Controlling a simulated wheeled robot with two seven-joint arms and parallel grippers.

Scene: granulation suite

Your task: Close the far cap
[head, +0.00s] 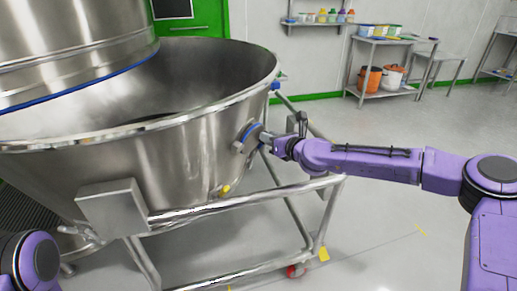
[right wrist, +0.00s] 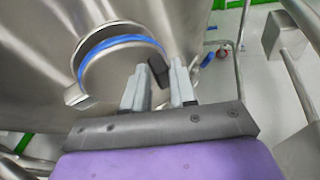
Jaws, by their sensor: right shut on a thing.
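The cap (head: 249,137) is a round metal disc with a blue seal on the outer wall of the large steel bowl (head: 180,155). In the right wrist view the cap (right wrist: 118,80) fills the upper left, with its blue seal and a metal ring behind it. A metal tab is at its left edge. My right gripper (head: 270,139) reaches it from the right. In the right wrist view its fingers (right wrist: 159,84) are shut at the cap's right edge on a dark handle (right wrist: 158,71), partly hidden by the fingers. I cannot tell whether the cap sits flush. My left gripper is out of view.
A tubular steel frame (head: 250,204) on castors carries the bowl, with rails below and right of the cap. A grey box (head: 112,207) is at the front left. A steel cylinder (head: 70,45) hangs over the bowl. The floor to the right is clear up to the shelving (head: 388,92).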

